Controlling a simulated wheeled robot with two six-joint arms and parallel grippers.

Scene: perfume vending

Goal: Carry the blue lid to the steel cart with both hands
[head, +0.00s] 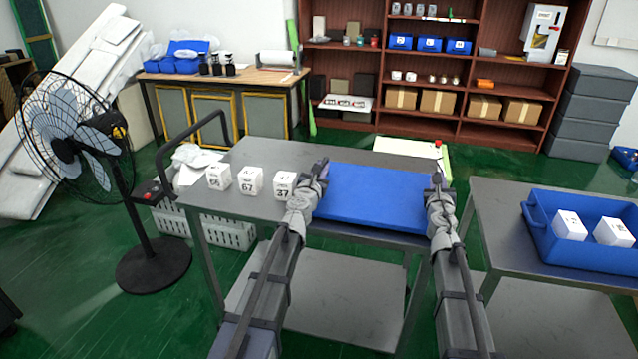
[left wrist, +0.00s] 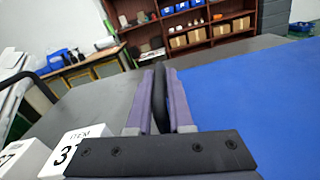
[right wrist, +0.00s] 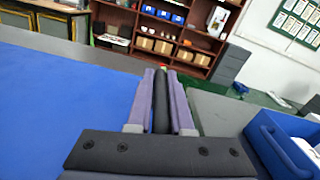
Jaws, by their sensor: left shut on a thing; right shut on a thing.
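The blue lid (head: 375,196) lies flat between my two grippers, over the grey top of the steel cart (head: 255,155). I cannot tell whether it rests on the cart or hangs just above it. My left gripper (head: 320,168) is shut at the lid's left edge. My right gripper (head: 437,183) is shut at its right edge. The lid fills the right of the left wrist view (left wrist: 250,105) and the left of the right wrist view (right wrist: 60,105). In both wrist views a dark strip shows between the fingers.
White numbered boxes (head: 248,181) stand on the cart, left of my left gripper. A blue crate (head: 532,217) with white boxes stands on a table (head: 492,200) at the right. A fan (head: 75,150) stands at the left. Shelves (head: 372,60) line the back.

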